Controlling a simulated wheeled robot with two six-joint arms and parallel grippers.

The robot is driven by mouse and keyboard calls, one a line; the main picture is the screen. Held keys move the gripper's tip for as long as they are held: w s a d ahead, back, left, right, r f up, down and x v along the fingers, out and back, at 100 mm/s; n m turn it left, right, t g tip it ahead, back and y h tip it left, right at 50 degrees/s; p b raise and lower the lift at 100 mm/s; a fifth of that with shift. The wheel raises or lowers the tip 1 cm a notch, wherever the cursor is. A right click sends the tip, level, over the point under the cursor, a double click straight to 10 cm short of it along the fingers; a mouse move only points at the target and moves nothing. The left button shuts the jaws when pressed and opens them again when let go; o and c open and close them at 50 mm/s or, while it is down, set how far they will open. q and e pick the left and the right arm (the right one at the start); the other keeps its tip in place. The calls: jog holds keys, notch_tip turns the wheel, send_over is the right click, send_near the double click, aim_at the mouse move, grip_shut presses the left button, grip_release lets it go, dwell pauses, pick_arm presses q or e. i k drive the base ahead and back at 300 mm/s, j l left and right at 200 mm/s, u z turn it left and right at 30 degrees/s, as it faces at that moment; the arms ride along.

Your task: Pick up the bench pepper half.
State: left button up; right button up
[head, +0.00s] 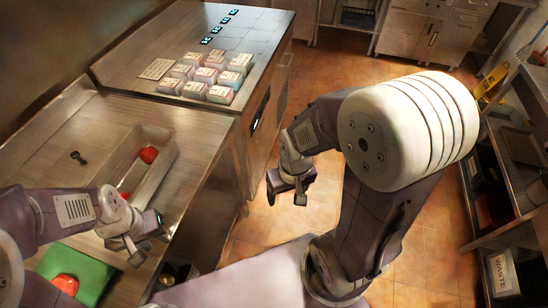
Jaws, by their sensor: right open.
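A red pepper half (66,284) lies on a green board (92,262) on the steel bench at the lower left. Two more red pieces are in a long metal tray (168,158): one red piece (148,154) near its far end, and another (124,196) partly hidden by my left arm. My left gripper (148,240) is over the bench's front edge, right of the green board, with its fingers apart and nothing visible between them. My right gripper (286,189) is open and empty over the floor, away from the bench.
A shelf rack (515,150) and a WASTE bin (502,274) are at right. The middle floor is clear.

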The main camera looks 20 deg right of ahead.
aim_at(70, 285)
jog(key=u, duration=1.95)
jog(key=k+j+z, duration=0.1)
jog(key=j, duration=0.35)
jog(key=k+j+z, duration=0.1)
jog(key=j, duration=0.3)
jog(key=k+j+z, duration=0.1)
jog(key=j, duration=0.3)
jog(key=k, duration=0.05)
